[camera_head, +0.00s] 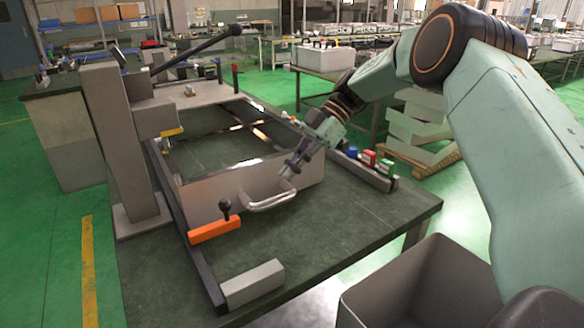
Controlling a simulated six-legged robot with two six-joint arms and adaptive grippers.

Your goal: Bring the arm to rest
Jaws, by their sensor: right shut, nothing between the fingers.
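My right arm comes in from the right and reaches over the dark green work table (378,208). Its gripper (288,172) is shut and empty. It hangs just above and right of the looped metal handle (272,202) on the front of an open metal frame box (225,190). I cannot tell whether the fingertips touch the handle. My left gripper is not in view.
A grey press column (118,145) with a long black lever (195,50) stands at the left. An orange bar (215,231) and a grey block (252,284) lie at the front. Coloured clamps (370,157) line the right edge. A grey bin (420,285) stands front right.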

